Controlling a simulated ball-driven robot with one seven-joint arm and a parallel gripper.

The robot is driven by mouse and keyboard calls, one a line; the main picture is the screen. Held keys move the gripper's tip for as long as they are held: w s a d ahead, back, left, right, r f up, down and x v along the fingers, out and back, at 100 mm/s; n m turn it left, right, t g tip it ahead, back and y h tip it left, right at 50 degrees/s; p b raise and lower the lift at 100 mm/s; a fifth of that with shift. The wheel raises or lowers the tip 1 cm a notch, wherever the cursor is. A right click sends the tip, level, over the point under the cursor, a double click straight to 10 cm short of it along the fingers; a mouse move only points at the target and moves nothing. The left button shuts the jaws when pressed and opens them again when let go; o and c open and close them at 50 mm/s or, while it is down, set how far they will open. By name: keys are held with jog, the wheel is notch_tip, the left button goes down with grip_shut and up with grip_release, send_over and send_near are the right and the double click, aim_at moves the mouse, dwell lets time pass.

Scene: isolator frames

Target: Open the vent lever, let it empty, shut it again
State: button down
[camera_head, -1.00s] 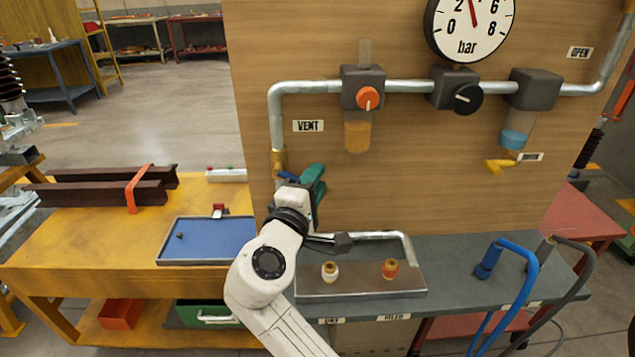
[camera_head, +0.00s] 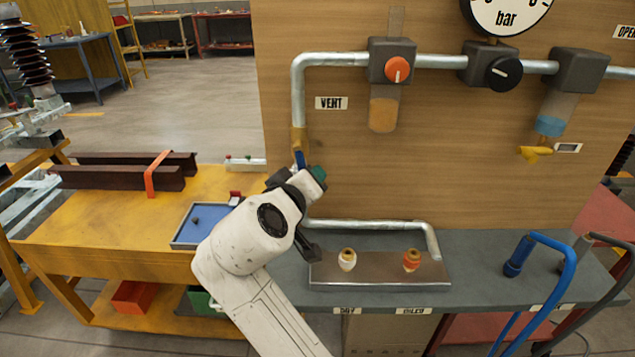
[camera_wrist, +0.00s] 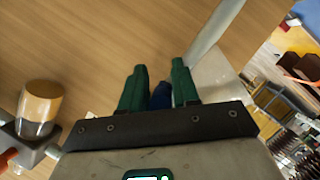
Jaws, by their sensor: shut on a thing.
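The blue vent lever (camera_head: 299,159) shows at the brass valve (camera_head: 298,138) on the pipe below the VENT label (camera_head: 331,103). Its blue part points roughly upright. My gripper (camera_head: 317,173) is at the lever, its green fingers partly hidden by my wrist in the head view. In the wrist view, my gripper (camera_wrist: 158,88) has its green fingers on either side of the blue lever (camera_wrist: 161,96) and is shut on it. The pressure gauge (camera_head: 507,12) is cut off at the top, and its needle is not in view.
The wooden panel carries an orange knob (camera_head: 397,69), a black knob (camera_head: 503,74) and a yellow lever (camera_head: 535,153). A metal tray (camera_head: 380,273) with two small fittings stands on the grey bench below. A blue tray (camera_head: 205,222) lies on the yellow table at left.

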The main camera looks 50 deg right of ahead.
jog(key=shift+w+a+f+m+t+y, duration=0.15)
jog(key=shift+w+a+m+t+y, duration=0.15)
jog(key=shift+w+a+m+y, duration=0.3)
jog(key=shift+w, duration=0.15)
jog(key=c, duration=1.1)
grip_release()
jog(key=shift+o, duration=0.2)
jog(key=v, duration=1)
jog(key=shift+s+a, duration=0.2)
jog(key=shift+a, duration=0.15)
